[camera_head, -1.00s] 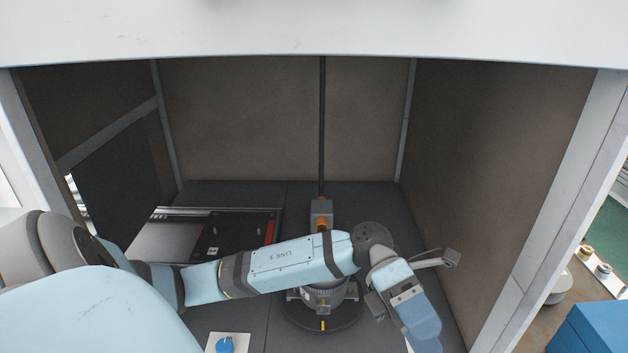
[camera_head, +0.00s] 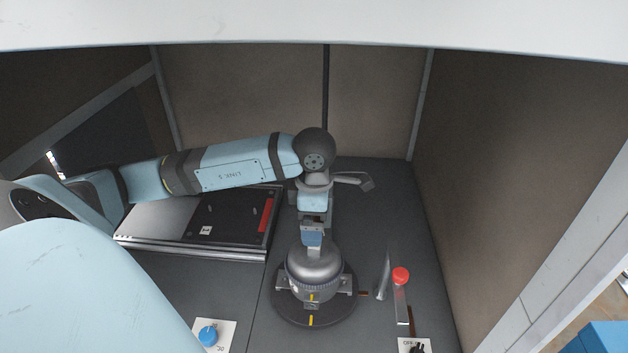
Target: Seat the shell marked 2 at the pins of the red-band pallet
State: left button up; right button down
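A dark grey metal domed shell (camera_head: 313,266) sits on a round black fixture (camera_head: 285,309) with side clamps and yellow marks. I cannot read a number on it. My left gripper (camera_head: 312,243) points down at the top of the shell, its blue end at or just above the dome. I cannot tell whether its fingers are apart or touching the shell. The red-band pallet (camera_head: 225,222) lies to the left, a black plate with a red band (camera_head: 266,215) on its right side and a small white tag. My arm hides part of its far edge. My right gripper is out of view.
The pallet rests on a silver rail slide (camera_head: 160,245). A blue knob (camera_head: 208,335) is at the front left. A red-topped post (camera_head: 401,277) and a labelled switch plate stand right of the fixture. Brown walls enclose the booth, and a dark rod rises behind.

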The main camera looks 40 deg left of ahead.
aim_at(314, 270)
pick_arm(q)
notch_tip(314, 270, down, 9)
jog(key=shift+f+p, duration=0.1)
jog(key=shift+p, duration=0.75)
jog(key=shift+c, duration=0.2)
